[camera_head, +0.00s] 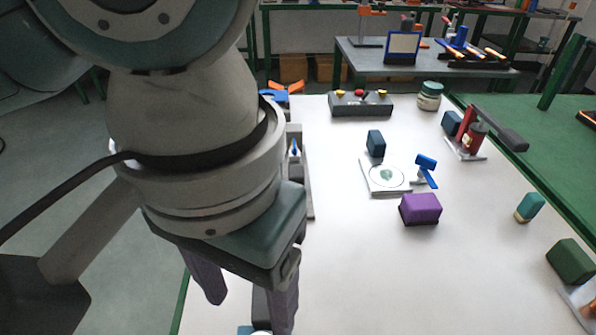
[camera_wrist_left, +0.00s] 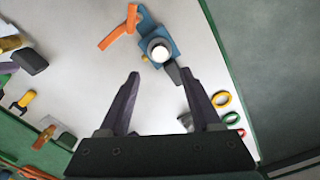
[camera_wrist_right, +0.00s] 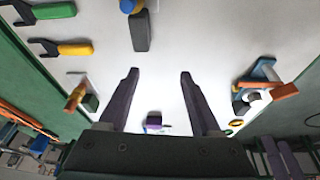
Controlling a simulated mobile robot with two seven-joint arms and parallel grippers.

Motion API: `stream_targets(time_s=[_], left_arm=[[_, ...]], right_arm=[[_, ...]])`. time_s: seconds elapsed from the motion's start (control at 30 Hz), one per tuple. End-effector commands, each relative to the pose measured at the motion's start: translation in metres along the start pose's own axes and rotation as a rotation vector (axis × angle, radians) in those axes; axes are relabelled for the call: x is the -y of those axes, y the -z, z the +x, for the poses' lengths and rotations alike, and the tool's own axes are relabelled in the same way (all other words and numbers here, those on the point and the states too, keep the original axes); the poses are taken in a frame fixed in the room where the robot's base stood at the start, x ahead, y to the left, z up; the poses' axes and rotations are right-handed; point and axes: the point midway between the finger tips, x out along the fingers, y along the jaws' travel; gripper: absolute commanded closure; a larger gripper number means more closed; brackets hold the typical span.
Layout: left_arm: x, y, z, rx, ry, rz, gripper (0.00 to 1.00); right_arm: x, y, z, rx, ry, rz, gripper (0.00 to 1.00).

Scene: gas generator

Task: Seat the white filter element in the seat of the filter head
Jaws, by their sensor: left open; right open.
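In the left wrist view a blue fixture (camera_wrist_left: 152,24) holds a round part with a white top (camera_wrist_left: 160,53). The white part looks like the filter element and the fixture like the filter head, but I cannot tell how they fit together. My left gripper (camera_wrist_left: 160,75) is open and empty, with the white part just beyond its fingertips. In the head view my left gripper (camera_head: 246,296) points down at the near table edge, and its arm hides much there. My right gripper (camera_wrist_right: 158,77) is open and empty above the table; it is out of the head view.
An orange bar (camera_wrist_left: 118,28) and a dark block (camera_wrist_left: 173,74) adjoin the fixture. Coloured rings (camera_wrist_left: 222,99) lie at its right. A purple block (camera_head: 420,209), a white plate (camera_head: 378,190) and a red press (camera_head: 466,132) stand on the table. The table's middle front is clear.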

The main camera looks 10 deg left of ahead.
Motion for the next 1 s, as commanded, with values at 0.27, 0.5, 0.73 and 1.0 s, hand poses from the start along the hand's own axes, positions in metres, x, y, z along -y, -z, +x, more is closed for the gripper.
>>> stream_targets(time_s=[0.27,0.5,0.73,1.0], left_arm=[[-0.014,-0.004,-0.017,-0.016,-0.057,0.032,0.35],[-0.054,-0.014,-0.011,-0.197,-0.301,0.100,0.35],[0.003,-0.040,0.010,-0.350,-0.221,-0.008,0.35],[0.078,-0.095,0.028,-0.315,0.018,-0.051,0.35]], right_arm=[[0.000,0.002,-0.005,0.000,0.000,0.000,0.35],[0.000,0.001,-0.004,0.001,0.000,0.000,0.35],[0.000,0.001,-0.004,0.002,0.000,0.000,0.35],[0.000,0.001,-0.004,0.002,0.000,-0.001,0.35]])
